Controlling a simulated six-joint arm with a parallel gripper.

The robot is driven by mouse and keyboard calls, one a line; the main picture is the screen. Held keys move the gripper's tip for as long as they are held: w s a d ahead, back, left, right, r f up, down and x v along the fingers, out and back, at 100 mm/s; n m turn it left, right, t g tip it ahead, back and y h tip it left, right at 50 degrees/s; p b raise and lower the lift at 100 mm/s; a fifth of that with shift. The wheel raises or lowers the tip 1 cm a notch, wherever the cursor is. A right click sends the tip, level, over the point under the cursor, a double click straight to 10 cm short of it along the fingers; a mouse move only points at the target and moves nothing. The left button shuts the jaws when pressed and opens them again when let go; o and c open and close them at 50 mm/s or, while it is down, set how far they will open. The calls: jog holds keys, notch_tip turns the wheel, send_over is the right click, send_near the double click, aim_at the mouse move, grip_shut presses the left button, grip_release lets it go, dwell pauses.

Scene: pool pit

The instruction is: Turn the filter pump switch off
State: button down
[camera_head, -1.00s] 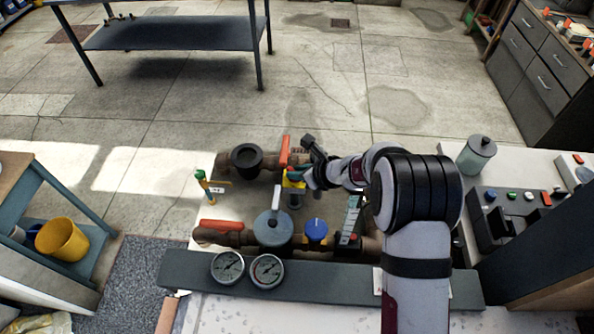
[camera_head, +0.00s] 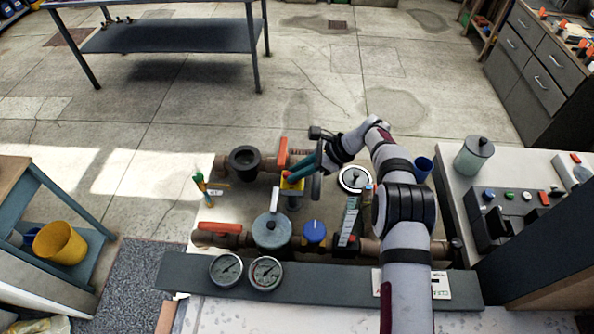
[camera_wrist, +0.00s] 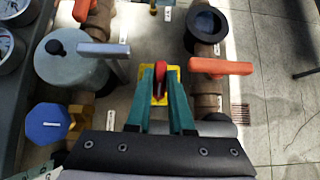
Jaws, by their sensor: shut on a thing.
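The switch is a small yellow-faced box (camera_head: 292,182) on a short post among the pipes in the head view. In the wrist view its yellow plate (camera_wrist: 146,84) carries a red lever (camera_wrist: 160,72), seen nearly end-on. My gripper (camera_wrist: 160,98) has its two teal fingers closed in on the red lever, one on each side. In the head view my gripper (camera_head: 299,174) reaches the box from its upper right, and its fingers hide the lever there. I cannot read any on or off marking.
A red-handled valve (camera_head: 283,153) stands close behind the switch. A grey round housing with a lever (camera_head: 271,231), a blue knob (camera_head: 315,231) and two gauges (camera_head: 265,272) lie in front. A control box (camera_head: 513,212) sits at the right.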

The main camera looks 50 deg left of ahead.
dwell(0.6)
jog(key=c, duration=0.8)
grip_release()
jog(key=v, duration=1.5)
jog(key=shift+w+r, duration=0.3)
jog(key=shift+w, duration=0.05)
